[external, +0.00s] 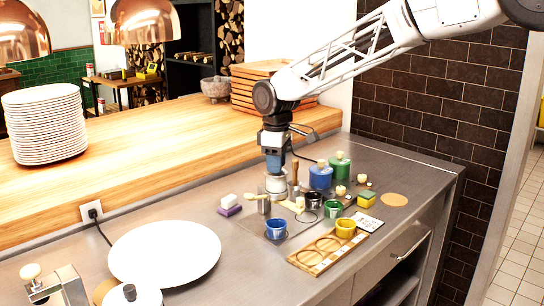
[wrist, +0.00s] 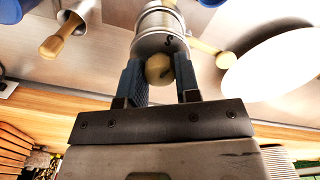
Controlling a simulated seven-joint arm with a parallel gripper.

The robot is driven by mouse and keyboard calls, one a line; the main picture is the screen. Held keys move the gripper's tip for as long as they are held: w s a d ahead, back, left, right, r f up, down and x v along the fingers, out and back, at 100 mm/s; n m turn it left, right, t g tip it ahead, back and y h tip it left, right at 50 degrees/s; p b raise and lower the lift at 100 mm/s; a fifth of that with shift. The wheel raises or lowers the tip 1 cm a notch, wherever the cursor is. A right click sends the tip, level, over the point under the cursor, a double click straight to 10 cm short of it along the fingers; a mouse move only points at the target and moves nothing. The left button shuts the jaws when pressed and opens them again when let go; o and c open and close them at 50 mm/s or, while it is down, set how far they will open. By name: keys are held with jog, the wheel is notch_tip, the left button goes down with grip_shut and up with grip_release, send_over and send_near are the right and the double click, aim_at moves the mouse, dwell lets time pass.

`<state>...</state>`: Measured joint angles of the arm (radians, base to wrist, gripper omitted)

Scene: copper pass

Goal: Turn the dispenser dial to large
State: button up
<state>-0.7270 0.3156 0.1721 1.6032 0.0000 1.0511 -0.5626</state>
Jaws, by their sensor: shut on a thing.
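The dispenser (external: 276,187) is a small silvery metal cylinder standing on the steel counter, under my gripper (external: 274,168). In the wrist view the dispenser body (wrist: 160,22) carries a black letter "S" near its rim. Its dial knob (wrist: 158,68), round and cream-coloured, sits between the two blue fingers of my gripper (wrist: 159,76). The fingers are shut on the knob. A "large" mark cannot be made out. In the external view the knob is hidden by my gripper.
Blue (external: 320,176) and green (external: 340,166) lidded jars stand close right of the dispenser. A blue cup (external: 276,228), yellow cup (external: 346,227) and wooden tray (external: 318,256) are in front. A large white plate (external: 165,253) lies front left; a wooden ledge (external: 170,128) runs behind.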

jog(key=m, duration=1.3)
jog(key=shift+m, duration=0.3)
jog(key=shift+r, duration=0.1)
jog(key=o, duration=0.9)
jog(key=shift+r, duration=3.85)
